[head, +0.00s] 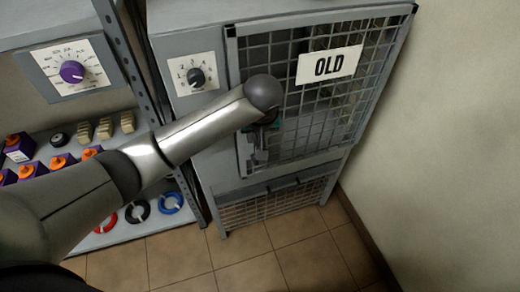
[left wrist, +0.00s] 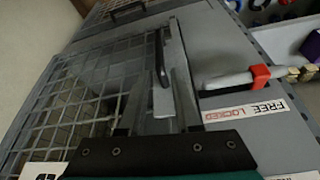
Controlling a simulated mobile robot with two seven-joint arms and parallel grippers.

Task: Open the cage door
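My left gripper (head: 262,138) is at the door's left edge, largely hidden by my own wrist in the head view. In the left wrist view its two fingers (left wrist: 158,105) are apart, with a dark door handle (left wrist: 160,58) just beyond and between them. Contact cannot be told. A grey lever with a red collar (left wrist: 259,77) lies beside a "FREE LOCKED" label (left wrist: 244,110). My right gripper is out of view.
A dial plate (head: 196,75) is on the cabinet left of the door. A shelf with orange-topped purple blocks (head: 60,162) and coloured rings (head: 170,204) stands further left. A wall (head: 455,130) is close on the right. Tiled floor (head: 250,272) in front is clear.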

